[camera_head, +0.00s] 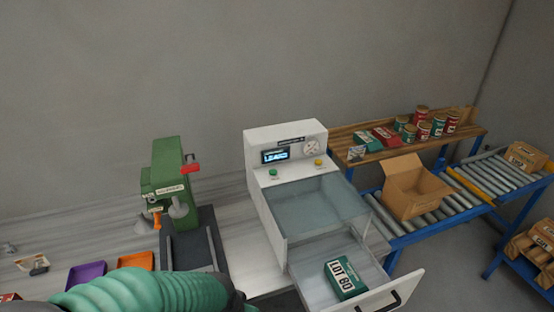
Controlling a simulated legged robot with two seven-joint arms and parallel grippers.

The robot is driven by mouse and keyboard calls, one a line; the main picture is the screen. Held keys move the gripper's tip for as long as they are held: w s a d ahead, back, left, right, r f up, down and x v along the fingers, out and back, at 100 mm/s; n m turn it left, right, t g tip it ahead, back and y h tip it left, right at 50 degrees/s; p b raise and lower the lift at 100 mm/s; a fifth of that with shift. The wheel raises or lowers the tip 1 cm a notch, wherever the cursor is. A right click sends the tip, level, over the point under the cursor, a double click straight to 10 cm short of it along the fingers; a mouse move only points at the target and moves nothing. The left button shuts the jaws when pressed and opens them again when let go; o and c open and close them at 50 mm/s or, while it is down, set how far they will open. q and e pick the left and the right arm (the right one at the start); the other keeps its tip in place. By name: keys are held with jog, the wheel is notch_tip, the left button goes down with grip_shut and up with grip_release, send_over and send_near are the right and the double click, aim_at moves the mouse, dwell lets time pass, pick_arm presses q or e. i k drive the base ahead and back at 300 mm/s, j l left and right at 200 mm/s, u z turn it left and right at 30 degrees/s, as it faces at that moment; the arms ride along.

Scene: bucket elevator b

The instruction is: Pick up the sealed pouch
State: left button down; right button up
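A green pack with a white label reading "LOT 80" (345,278) lies in the open drawer (313,284) of the white machine (262,187). It looks like the sealed pouch, though I cannot make out a seal. Nothing touches it from above. A ribbed green sleeve (150,290), probably my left arm, crosses the bottom left, its dark end short of the drawer. The fingers of my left gripper do not show. My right gripper is not in view.
The machine's clear lid (318,212) sits above the drawer. A green press (168,185) and purple (87,275) and orange (136,261) trays stand left. An open cardboard box (411,190) is on the roller conveyor (480,178) right. Tins (423,130) stand on the wooden bench (350,135) behind.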

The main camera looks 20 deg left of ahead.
aim_at(345, 279)
jog(key=i+l+u, duration=0.3)
jog(key=l, duration=0.35)
jog(key=i+l+u, duration=0.35)
jog(key=l, duration=0.4)
jog(key=i+l+u, duration=0.15)
jog(key=l, duration=0.25)
jog(key=u, duration=1)
